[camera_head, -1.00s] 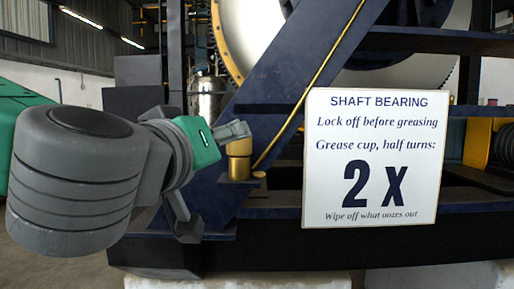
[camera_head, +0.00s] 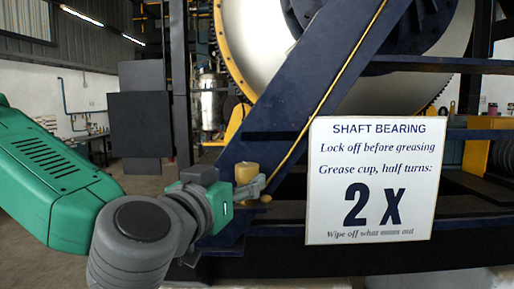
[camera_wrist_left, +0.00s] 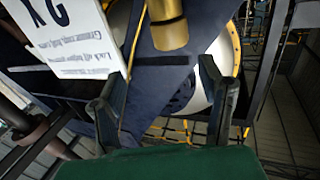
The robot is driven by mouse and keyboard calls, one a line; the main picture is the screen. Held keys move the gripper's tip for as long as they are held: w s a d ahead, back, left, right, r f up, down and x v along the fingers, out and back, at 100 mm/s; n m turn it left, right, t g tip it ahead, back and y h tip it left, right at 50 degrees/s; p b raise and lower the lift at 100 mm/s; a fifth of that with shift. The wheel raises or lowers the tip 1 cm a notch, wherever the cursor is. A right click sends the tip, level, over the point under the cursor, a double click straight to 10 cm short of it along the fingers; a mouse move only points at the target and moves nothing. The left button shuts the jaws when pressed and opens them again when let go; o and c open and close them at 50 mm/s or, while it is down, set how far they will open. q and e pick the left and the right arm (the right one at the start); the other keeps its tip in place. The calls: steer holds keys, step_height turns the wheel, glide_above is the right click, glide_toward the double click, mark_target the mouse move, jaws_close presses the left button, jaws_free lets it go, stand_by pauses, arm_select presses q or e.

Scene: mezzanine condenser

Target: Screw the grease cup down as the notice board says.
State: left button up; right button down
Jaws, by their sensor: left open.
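The grease cup (camera_head: 246,173) is a small brass-coloured cylinder, upright beside the dark blue slanted beam, left of the notice board. The white notice board (camera_head: 370,180) reads "Shaft bearing", "Lock off before greasing", "Grease cup, half turns: 2 X" and a line on wiping. My left gripper (camera_head: 248,187) is at the cup's height, its grey finger partly in front of the cup's lower part. In the left wrist view the gripper (camera_wrist_left: 162,72) is open with nothing between its fingers; the brass cup (camera_wrist_left: 169,28) shows beyond the fingertips. My right gripper is not in view.
The slanted blue beam (camera_head: 310,95) with a thin yellow line rises behind the cup. A large pale wheel with a yellow rim (camera_head: 232,60) stands behind it. Dark frame rails run below the board. Open floor (camera_head: 150,186) shows at left.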

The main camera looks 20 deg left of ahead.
mark_target(243, 170)
arm_select(q)
steer(key=w+a, duration=0.1)
steer(key=w, duration=0.1)
steer(key=w+a+p, duration=0.1)
steer(key=w, duration=0.1)
steer(key=w+a+p, duration=0.1)
steer(key=w, duration=0.1)
steer(key=shift+f, duration=0.25)
steer(key=shift+w+d, duration=0.25)
steer(key=shift+w, duration=0.35)
steer(key=shift+w+d, duration=0.2)
steer(key=shift+w, duration=0.4)
steer(key=shift+w+d+r+p, duration=0.1)
steer(key=shift+w+d+p, duration=0.35)
steer(key=shift+d, duration=0.5)
steer(key=shift+w+d, duration=0.15)
steer(key=shift+d, duration=0.15)
steer(key=shift+a, duration=0.55)
steer(key=c, duration=0.4)
steer(key=shift+a, duration=0.45)
steer(key=c, duration=0.8)
steer(key=shift+d, duration=0.35)
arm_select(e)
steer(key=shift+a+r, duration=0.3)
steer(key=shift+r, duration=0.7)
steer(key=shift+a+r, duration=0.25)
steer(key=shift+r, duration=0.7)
